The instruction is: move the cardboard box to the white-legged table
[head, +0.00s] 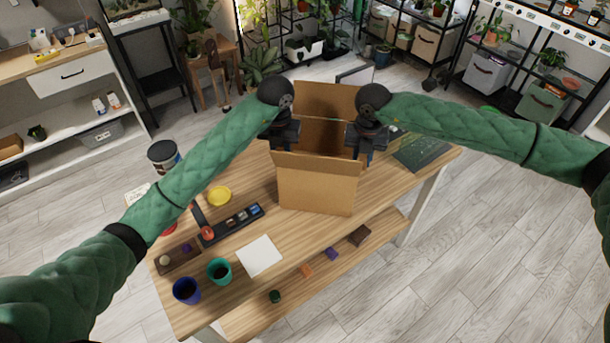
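The open-topped cardboard box (318,187) is upright in the middle of the head view, over the far part of a wood-topped table (318,236) with pale, whitish legs. I cannot tell whether its base rests on the top. My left gripper (286,140) is at the box's left upper edge. My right gripper (363,143) is at its right upper edge. Both seem to touch the side walls, but the fingertips are partly hidden, so their grip is unclear. The box's inside is mostly shadowed.
The tabletop holds a blue cup (187,291), a teal cup (219,271), a yellow dish (218,196), a black tray (232,224), a white sheet (259,256) and a dark green mat (421,151). Small blocks lie on the lower shelf. Floor at right (500,220) is clear.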

